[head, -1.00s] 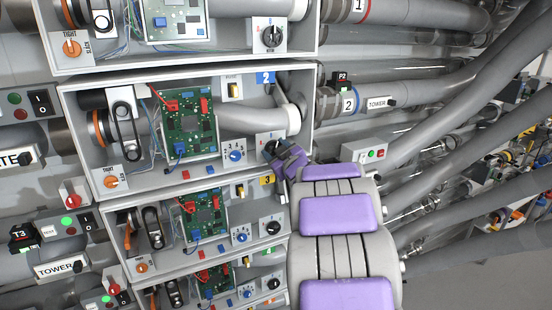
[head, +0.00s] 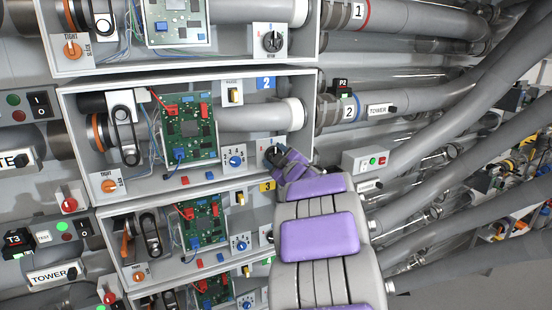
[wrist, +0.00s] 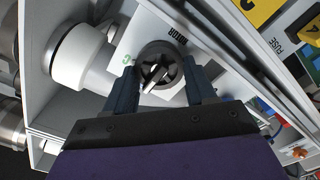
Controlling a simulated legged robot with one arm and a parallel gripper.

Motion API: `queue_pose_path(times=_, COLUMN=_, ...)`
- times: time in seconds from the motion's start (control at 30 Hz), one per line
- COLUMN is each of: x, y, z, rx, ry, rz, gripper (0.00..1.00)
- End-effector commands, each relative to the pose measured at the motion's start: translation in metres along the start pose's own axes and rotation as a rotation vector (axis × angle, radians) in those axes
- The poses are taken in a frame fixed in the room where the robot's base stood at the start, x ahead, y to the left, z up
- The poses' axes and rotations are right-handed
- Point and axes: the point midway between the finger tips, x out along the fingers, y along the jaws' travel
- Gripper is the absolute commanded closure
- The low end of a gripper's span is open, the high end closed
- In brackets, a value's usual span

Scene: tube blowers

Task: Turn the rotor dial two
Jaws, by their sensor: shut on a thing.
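The rotor dial of box two is a round dark knob with a pale pointer bar; in the wrist view the rotor dial (wrist: 157,70) sits on a white plate marked ROTOR. My gripper (wrist: 160,82) has one dark finger on each side of the dial and is shut on it. In the head view my gripper (head: 274,155) is at the lower right corner of box two (head: 187,190). It covers most of the dial there, so the dial's setting cannot be read in that view.
A blue dial (head: 236,160) and a green circuit board (head: 190,128) are left of my gripper. Box three (head: 200,205) lies just below. A grey control box (head: 365,160) and thick grey pipes (head: 450,150) are at the right.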

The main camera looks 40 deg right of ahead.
Motion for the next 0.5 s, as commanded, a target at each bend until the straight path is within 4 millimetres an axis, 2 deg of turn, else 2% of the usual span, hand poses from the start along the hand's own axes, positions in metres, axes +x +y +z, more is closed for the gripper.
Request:
queue_pose_path(times=0.07, x=0.0, y=-0.0034, z=0.0039, rx=0.001, ry=-0.008, rz=-0.006, gripper=0.75)
queue_pose_path(times=0.1, x=0.0, y=-0.0033, z=0.0039, rx=0.001, ry=-0.008, rz=-0.006, gripper=0.44)
queue_pose_path(times=0.37, x=-0.0006, y=-0.0016, z=0.0021, rx=0.002, ry=-0.004, rz=-0.003, gripper=0.19)
queue_pose_path(times=0.5, x=-0.001, y=-0.0013, z=0.0013, rx=0.001, ry=-0.003, rz=-0.002, gripper=0.19)
